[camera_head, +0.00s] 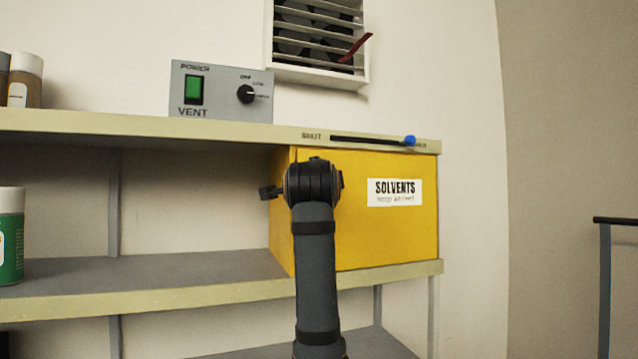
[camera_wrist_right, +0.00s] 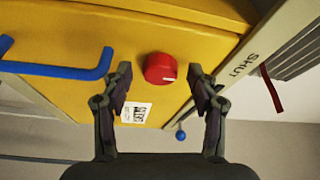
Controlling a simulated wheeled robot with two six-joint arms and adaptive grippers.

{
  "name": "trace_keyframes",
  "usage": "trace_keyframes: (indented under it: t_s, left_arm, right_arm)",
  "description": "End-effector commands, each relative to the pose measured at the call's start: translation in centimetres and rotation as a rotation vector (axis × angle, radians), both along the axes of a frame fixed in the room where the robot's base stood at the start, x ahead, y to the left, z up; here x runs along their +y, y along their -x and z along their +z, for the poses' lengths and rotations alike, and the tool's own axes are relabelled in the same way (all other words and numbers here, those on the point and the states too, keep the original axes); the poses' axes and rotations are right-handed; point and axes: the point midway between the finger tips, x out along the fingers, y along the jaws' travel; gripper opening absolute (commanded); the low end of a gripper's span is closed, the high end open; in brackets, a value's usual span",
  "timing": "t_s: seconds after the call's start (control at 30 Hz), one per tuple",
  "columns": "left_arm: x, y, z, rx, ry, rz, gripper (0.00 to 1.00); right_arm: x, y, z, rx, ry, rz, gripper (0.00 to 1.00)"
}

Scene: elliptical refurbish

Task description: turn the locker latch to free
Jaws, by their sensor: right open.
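The yellow locker (camera_head: 355,240) stands on the shelf with a white SOLVENTS label (camera_head: 394,192). In the right wrist view, its yellow front (camera_wrist_right: 60,100) carries a red round latch knob (camera_wrist_right: 160,69) with a short white mark on its side. My right gripper (camera_wrist_right: 159,78) is open, with one finger on each side of the knob and visible gaps between; I cannot tell if the tips reach around it. In the head view my right arm covers the knob, and its fingers are hidden behind the wrist. My left gripper is not in view.
A blue bar handle (camera_wrist_right: 75,70) is on the locker front, left of the fingers. A blue slider knob (camera_head: 410,141) sits on the upper shelf edge. A VENT switch box (camera_head: 221,92) and a wall vent (camera_head: 318,72) with a red ribbon are above. Bottles stand at left.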

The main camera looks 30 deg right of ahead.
Motion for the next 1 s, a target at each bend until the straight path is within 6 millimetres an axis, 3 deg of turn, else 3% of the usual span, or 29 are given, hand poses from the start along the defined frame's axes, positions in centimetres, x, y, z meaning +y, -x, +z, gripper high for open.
trace_keyframes:
  t_s: [0.5,0.7,1.0]
  left_arm:
    - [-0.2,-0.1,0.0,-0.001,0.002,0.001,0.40]
    - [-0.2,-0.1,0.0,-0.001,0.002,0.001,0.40]
    - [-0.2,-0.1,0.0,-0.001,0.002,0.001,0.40]
  right_arm:
    - [6.2,8.4,-0.7,-0.002,-0.001,0.005,0.60]
    - [6.9,9.5,-0.8,0.000,-0.001,0.001,0.60]
    - [6.8,9.5,-0.8,0.000,0.000,0.000,0.60]
